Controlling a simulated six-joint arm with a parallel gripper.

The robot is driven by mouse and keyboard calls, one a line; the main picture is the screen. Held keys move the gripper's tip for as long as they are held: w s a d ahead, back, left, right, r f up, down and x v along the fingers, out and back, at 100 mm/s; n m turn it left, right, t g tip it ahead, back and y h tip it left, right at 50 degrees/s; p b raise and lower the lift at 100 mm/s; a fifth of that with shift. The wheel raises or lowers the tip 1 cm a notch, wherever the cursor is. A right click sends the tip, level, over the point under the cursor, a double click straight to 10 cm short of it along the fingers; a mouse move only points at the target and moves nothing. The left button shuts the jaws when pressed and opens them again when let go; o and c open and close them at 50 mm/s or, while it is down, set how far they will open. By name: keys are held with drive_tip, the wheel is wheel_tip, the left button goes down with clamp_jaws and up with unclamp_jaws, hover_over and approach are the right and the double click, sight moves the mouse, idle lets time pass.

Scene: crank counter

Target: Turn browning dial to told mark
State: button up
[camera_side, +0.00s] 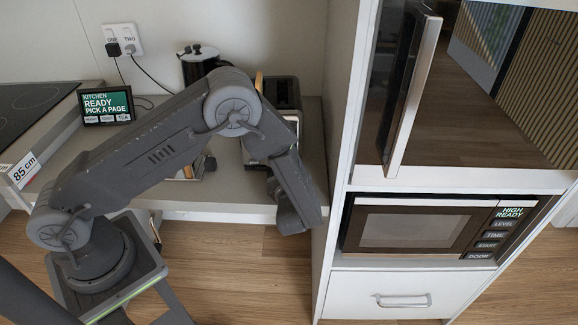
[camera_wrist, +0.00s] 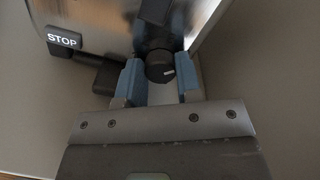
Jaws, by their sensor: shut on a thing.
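The browning dial (camera_wrist: 157,67) is a black round knob with a short white pointer line, which points to the right in the wrist view. It sits low on the front of the metal toaster (camera_wrist: 100,20). My gripper (camera_wrist: 160,80) has a blue finger on each side of the dial and is shut on it. Any printed marks around the dial cannot be made out. In the side view the toaster (camera_side: 285,93) stands on the counter, partly behind my arm. The dial and my fingertips are hidden there.
A STOP button (camera_wrist: 64,40) and a dark lever lie left of the dial. A kettle-like pot (camera_side: 197,62) and a small screen (camera_side: 106,104) reading "READY PICK A PAGE" stand on the counter. A tall cabinet (camera_side: 345,130) with a microwave (camera_side: 415,228) rises close on the right.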

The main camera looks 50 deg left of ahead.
idle(0.5)
drive_tip(key=o, duration=0.9)
drive_tip(key=shift+o, duration=0.2)
drive_tip(key=shift+s+d, duration=0.1)
drive_tip(key=v, duration=1.3)
drive_tip(key=shift+s+d, duration=0.25)
